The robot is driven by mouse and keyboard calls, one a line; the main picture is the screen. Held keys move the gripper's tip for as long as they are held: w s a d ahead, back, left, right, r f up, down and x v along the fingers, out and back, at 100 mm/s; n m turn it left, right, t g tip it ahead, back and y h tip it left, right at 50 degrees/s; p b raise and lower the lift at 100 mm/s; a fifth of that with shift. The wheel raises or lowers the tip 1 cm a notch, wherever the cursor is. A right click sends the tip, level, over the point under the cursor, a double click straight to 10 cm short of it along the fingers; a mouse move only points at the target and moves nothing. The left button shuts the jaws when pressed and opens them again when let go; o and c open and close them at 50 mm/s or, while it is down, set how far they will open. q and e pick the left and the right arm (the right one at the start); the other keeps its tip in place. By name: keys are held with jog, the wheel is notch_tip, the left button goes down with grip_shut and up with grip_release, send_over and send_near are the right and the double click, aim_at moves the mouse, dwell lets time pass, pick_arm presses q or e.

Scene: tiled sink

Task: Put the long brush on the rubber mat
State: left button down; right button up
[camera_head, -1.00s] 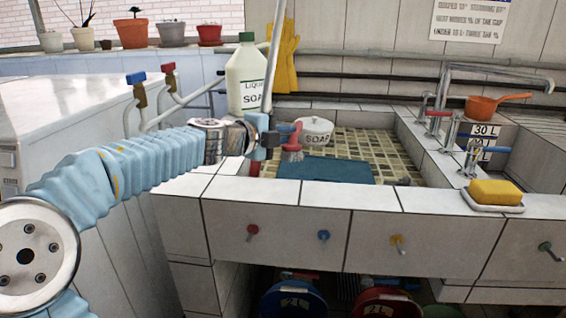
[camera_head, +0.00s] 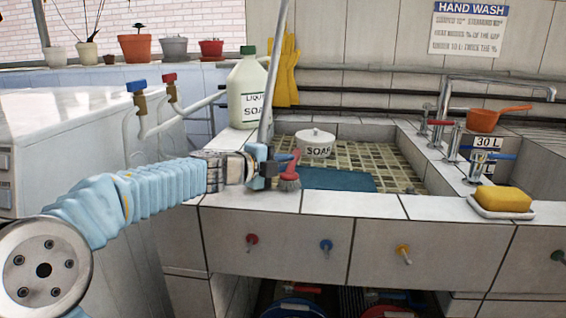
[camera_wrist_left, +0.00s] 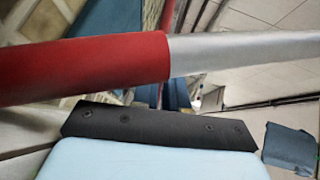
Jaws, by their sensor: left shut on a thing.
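My left gripper (camera_head: 272,167) is at the near left rim of the sink, shut on the long brush. The brush's long grey handle (camera_head: 271,75) rises steeply from the gripper and leaves the top of the head view. A red head with grey bristles (camera_head: 289,183) shows just right of the gripper, in front of the near rim tiles. In the left wrist view the handle's red part (camera_wrist_left: 85,68) and silver part (camera_wrist_left: 235,53) cross close to the gripper. The blue rubber mat (camera_head: 338,180) lies flat in the basin, right of the bristles. My right gripper is not in view.
A white soap pot (camera_head: 316,145) stands behind the mat, and a liquid soap bottle (camera_head: 246,90) stands left of the basin. Taps (camera_head: 437,130) line the right rim. A yellow sponge (camera_head: 503,199) sits on a dish at the front right. The mat looks bare.

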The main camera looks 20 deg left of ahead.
pick_arm(q)
jog(key=shift+f, duration=0.3)
jog(key=c, duration=1.2)
grip_release()
jog(key=shift+f, duration=0.2)
jog(key=shift+o, duration=0.2)
jog(key=shift+r, duration=0.2)
jog(key=shift+r+p, duration=0.4)
jog(key=shift+r, duration=0.1)
jog(key=v, duration=1.1)
jog(key=shift+s+a+r+p, duration=0.1)
jog(key=shift+s+a+p, duration=0.1)
jog(key=shift+p, duration=0.15)
jog(key=shift+s, duration=0.25)
